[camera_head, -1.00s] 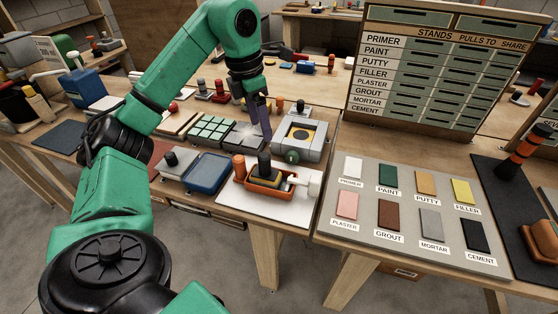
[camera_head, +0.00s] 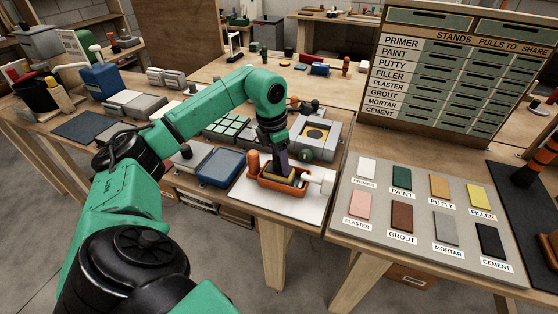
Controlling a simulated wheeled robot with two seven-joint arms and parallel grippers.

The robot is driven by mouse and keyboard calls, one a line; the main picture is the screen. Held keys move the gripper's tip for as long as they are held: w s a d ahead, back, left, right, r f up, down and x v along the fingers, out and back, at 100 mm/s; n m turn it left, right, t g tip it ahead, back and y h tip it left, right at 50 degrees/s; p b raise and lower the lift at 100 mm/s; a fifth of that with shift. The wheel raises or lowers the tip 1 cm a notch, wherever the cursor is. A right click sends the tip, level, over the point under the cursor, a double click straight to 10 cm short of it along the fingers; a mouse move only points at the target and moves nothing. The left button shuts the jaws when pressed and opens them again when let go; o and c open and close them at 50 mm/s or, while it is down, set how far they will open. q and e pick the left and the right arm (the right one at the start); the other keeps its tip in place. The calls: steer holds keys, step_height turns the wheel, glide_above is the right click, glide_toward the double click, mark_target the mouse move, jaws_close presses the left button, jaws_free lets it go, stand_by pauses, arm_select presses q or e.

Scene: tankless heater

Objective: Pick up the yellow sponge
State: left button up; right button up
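The yellow sponge (camera_head: 275,180) lies in an orange tray (camera_head: 262,184) on a white board near the front edge of the bench. Only a small strip of its yellow shows, and dark parts cover much of it. My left gripper (camera_head: 283,171) points down into the tray, right over the sponge. Its dark fingers overlap the sponge in the picture. I cannot tell whether they touch it or how far apart they are. My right gripper is not in view.
An orange upright piece (camera_head: 253,161) and a white piece (camera_head: 317,179) stand at the tray's two ends. A blue tray (camera_head: 222,167) lies to the left, a grey box (camera_head: 318,134) behind. A grey board (camera_head: 386,199) with coloured samples lies right.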

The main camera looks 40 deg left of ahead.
arm_select(q)
jaws_close()
step_height(320, 180, up, 12)
steer(key=shift+w+f+p, duration=0.1)
steer(key=shift+f+p, duration=0.1)
steer(key=shift+p, duration=0.5)
step_height(320, 180, up, 9)
steer(key=p, duration=0.4)
steer(key=shift+f+p, duration=0.2)
steer(key=shift+p, duration=0.2)
steer(key=shift+f, duration=0.1)
